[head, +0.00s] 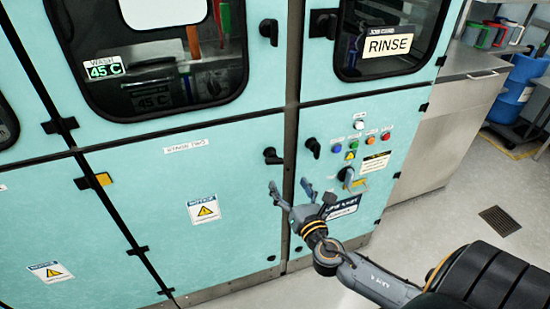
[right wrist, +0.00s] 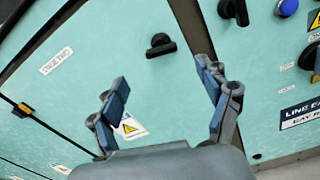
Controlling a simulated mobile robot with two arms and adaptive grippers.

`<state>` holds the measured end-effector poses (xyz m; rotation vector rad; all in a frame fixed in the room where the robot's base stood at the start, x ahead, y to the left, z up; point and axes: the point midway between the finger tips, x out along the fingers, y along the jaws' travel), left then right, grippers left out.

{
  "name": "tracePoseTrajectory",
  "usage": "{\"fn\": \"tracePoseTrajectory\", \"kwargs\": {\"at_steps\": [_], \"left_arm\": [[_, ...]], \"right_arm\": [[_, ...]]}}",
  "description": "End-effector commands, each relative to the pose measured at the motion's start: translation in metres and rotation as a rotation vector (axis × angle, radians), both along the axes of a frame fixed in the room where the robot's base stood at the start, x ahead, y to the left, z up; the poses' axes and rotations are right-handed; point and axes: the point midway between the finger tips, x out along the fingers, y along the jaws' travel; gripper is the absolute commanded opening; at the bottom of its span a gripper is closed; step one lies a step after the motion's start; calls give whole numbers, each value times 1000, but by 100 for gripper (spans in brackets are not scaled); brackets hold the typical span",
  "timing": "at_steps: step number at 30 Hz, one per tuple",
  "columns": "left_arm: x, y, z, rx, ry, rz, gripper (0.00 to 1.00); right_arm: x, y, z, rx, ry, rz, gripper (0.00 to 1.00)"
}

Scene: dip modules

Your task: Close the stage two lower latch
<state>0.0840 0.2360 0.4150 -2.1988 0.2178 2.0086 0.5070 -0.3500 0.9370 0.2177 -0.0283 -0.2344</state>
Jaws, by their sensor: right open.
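The stage two lower latch (head: 272,156) is a black turn handle at the upper right corner of the teal lower door (head: 130,200), which carries a white label (head: 185,146) reading STAGE TWO in the wrist view. The latch's bar lies roughly crosswise in the right wrist view (right wrist: 161,46). The door looks flush with its frame. My right gripper (head: 290,192) is open and empty, below the latch in the head view. In the right wrist view its fingers (right wrist: 163,80) are spread, with the latch beyond and between them, apart from both. My left gripper is not in view.
A second black latch (head: 313,147) sits just right of the metal post (head: 290,130). Coloured buttons (head: 352,155) and a switch handle (head: 350,178) stand out on the right panel. An upper latch (head: 269,30) is above. Open floor (head: 440,235) lies at right.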

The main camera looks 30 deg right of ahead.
Motion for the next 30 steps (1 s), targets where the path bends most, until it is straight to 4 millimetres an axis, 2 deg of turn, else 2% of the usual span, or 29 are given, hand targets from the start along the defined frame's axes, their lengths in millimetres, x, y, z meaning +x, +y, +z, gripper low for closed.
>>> {"fn": "tracePoseTrajectory", "kwargs": {"at_steps": [9, 15, 21, 30], "left_arm": [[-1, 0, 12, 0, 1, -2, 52], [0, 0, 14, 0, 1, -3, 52], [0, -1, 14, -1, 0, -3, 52], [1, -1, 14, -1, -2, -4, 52]], "right_arm": [[63, -15, 3, 4, -3, -1, 77], [94, -23, 1, 3, 0, -1, 77], [110, -26, 0, 5, 0, -1, 77], [113, -27, -1, 5, 1, 0, 77]]}}
